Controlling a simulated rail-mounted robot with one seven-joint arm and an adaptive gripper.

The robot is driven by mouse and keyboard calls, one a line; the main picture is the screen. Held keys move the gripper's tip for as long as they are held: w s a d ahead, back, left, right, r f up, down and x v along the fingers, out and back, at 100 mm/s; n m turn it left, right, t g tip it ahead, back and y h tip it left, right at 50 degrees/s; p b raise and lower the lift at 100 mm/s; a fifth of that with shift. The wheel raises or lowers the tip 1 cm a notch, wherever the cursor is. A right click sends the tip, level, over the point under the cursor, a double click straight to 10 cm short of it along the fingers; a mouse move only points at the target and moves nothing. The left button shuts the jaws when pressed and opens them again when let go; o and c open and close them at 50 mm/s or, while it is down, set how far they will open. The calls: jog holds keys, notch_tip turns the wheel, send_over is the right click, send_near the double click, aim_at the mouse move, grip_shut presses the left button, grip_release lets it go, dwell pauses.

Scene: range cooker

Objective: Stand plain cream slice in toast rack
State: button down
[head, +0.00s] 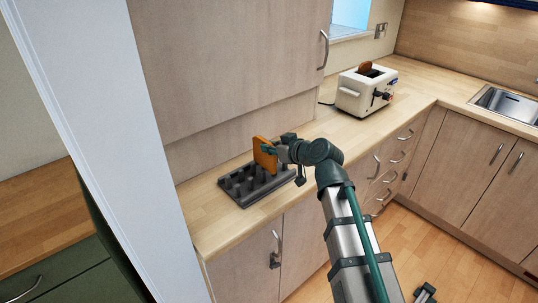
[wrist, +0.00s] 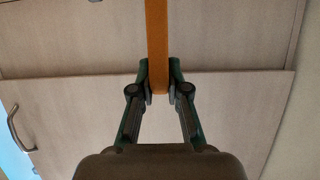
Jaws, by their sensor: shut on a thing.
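My gripper (head: 272,150) is shut on an orange-brown slice (head: 264,155), held upright over the far side of the dark grey toast rack (head: 265,191). In the wrist view the slice (wrist: 158,40) is edge-on between the two fingertips of my gripper (wrist: 160,90). The rack lies on the counter and has several short upright posts. I cannot tell whether the slice's lower edge touches the rack or hangs just above it. No plain cream slice is clearly visible.
A cream toaster (head: 358,98) with a brown slice (head: 366,68) in its top stands farther along the wooden counter (head: 330,132). Cabinets (head: 230,60) hang above and behind the rack. A sink (head: 505,103) is at the far right. The counter between rack and toaster is clear.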

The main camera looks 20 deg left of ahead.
aim_at(269, 155)
jog(key=shift+w+a+f, duration=0.2)
jog(key=shift+a+f, duration=0.05)
jog(key=shift+f, duration=0.05)
notch_tip(269, 155, down, 2)
jog(key=shift+f+p, duration=0.25)
jog(key=shift+p, duration=0.3)
jog(key=shift+f, duration=0.3)
jog(key=shift+f+b, duration=0.2)
jog(key=shift+b, duration=0.1)
jog(key=c, duration=1.2)
grip_release()
jog(key=shift+o, duration=0.2)
jog(key=shift+r, duration=0.15)
jog(key=shift+r+p, duration=0.15)
jog(key=shift+p, duration=0.25)
jog(key=b+v, duration=0.2)
jog(key=v, duration=1)
